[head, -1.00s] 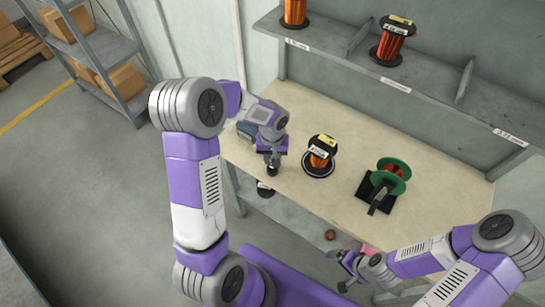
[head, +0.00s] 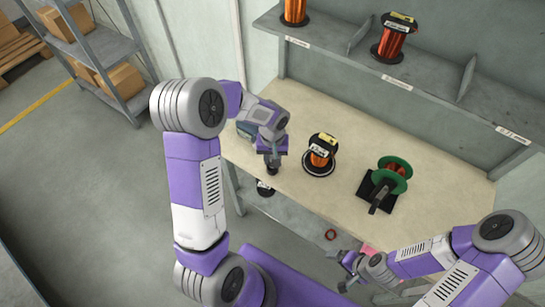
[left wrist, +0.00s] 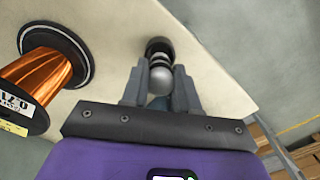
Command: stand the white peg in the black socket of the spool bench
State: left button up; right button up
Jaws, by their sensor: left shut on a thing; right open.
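The white peg (left wrist: 160,76) shows in the left wrist view as a pale rounded piece between the fingers of my left gripper (left wrist: 160,92), which is shut on it. The black socket (left wrist: 157,46) is a dark round piece at the peg's far end, close to the bench edge. I cannot tell how far the peg is inside it. In the head view my left gripper (head: 271,160) is low over the left part of the spool bench (head: 330,110), and its fingers largely hide the peg. My right gripper (head: 345,268) is open and empty beyond the bench's front edge.
A copper spool (head: 321,152) stands on a round base just right of my left gripper. A green-flanged spool (head: 390,175) on a black stand is farther right. A shelf (head: 420,85) with copper spools runs behind the bench. A small red ring (head: 331,234) lies lower down.

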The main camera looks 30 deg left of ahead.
pick_arm(q)
jog(key=shift+f, duration=0.2)
dwell(0.5)
jog(key=shift+f+b, duration=0.3)
jog(key=shift+b, duration=0.15)
jog(key=shift+f+b, duration=0.4)
jog(key=shift+f, duration=0.1)
jog(key=o, duration=1)
notch_tip(320, 180, up, 8)
jog(key=shift+f+p, duration=0.2)
jog(key=shift+p, duration=0.65)
